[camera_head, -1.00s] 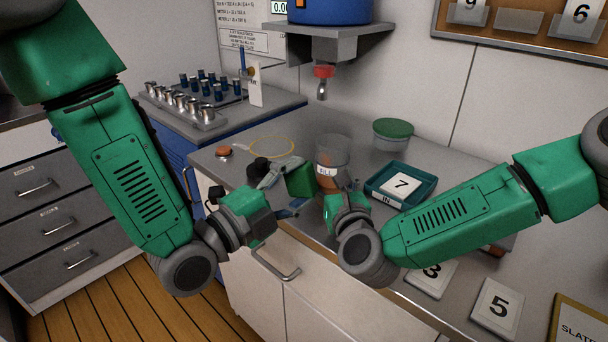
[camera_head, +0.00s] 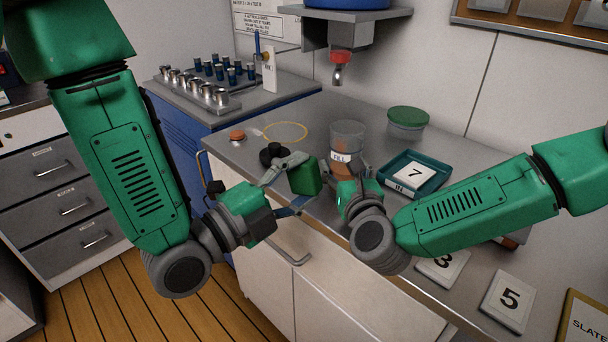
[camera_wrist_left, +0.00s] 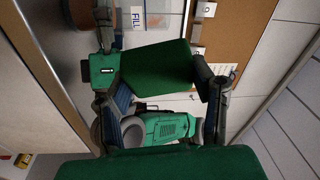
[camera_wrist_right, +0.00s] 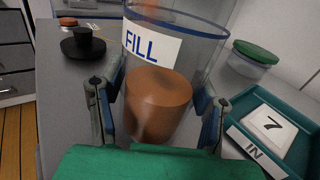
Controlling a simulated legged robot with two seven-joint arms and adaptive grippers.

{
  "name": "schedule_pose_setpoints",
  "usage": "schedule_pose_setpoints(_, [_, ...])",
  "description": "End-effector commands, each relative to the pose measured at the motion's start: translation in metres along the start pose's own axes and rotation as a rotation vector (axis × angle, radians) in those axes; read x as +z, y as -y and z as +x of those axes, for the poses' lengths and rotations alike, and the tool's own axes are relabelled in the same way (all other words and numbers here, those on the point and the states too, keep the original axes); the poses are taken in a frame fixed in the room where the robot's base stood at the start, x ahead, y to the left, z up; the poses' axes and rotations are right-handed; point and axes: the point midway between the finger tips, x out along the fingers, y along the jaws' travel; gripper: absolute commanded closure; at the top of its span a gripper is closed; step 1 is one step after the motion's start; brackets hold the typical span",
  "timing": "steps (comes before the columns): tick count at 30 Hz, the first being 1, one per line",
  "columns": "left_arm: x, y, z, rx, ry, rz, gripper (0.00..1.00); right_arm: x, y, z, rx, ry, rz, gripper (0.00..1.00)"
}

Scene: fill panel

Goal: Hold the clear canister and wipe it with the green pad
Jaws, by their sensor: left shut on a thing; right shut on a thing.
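The clear canister (camera_head: 347,137) has a FILL label and brown-orange contents in its lower part. My right gripper (camera_wrist_right: 160,115) is shut around the canister, with a finger on each side, as the right wrist view shows. The canister stands upright by the counter's front; whether its base touches the counter is hidden. The green pad (camera_head: 305,177) is a dark green block, held by my left gripper (camera_head: 291,183) just left of the canister. In the left wrist view the pad (camera_wrist_left: 157,65) sits between the two fingers. The pad and canister look apart in the head view.
A teal IN tray (camera_head: 446,165) with a 7 card is right of the canister. Behind are a green-lidded tub (camera_head: 407,122) and a red-tipped nozzle (camera_head: 340,66). A black knob (camera_head: 272,154), orange button (camera_head: 237,135) and yellow ring (camera_head: 286,131) lie left.

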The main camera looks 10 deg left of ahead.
Motion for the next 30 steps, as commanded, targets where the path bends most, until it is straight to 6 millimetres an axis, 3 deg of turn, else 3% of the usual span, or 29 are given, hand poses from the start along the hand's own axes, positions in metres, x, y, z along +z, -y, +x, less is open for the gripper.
schedule_pose_setpoints(14, [0.001, 0.000, 0.004, -0.001, -0.001, 0.001, 0.86, -0.001, 0.000, 0.000, -0.001, -0.001, 0.000, 0.83])
schedule_pose_setpoints(30, [0.022, -0.002, 0.054, -0.002, -0.001, 0.002, 0.86, -0.001, 0.000, 0.000, -0.001, -0.001, 0.000, 0.83])
